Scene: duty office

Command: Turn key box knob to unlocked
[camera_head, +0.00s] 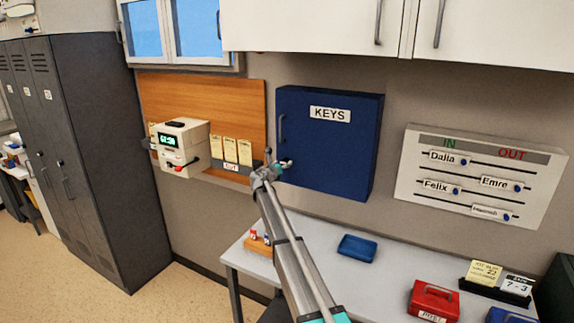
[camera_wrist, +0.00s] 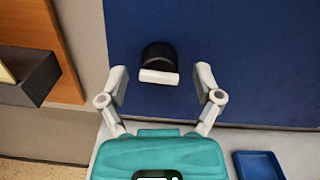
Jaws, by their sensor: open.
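The dark blue key box (camera_head: 345,150), labelled KEYS, hangs on the wall with its door closed. In the wrist view its blue front (camera_wrist: 250,60) fills most of the background. The knob (camera_wrist: 158,62) sits low on that front, a black round base with a pale bar lying roughly level across it. My gripper (camera_wrist: 161,82) is open, its two pale fingers on the left and right of the knob, apart from it. In the head view my gripper (camera_head: 275,166) is at the box's lower left and the knob cannot be made out clearly.
A desk (camera_head: 375,282) stands below, with a blue tray (camera_head: 357,248) and a red box (camera_head: 434,299). A wooden board (camera_head: 240,105) with a card rack and a clock device (camera_head: 182,145) is left of the box. An IN/OUT board (camera_head: 480,175) is to the right.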

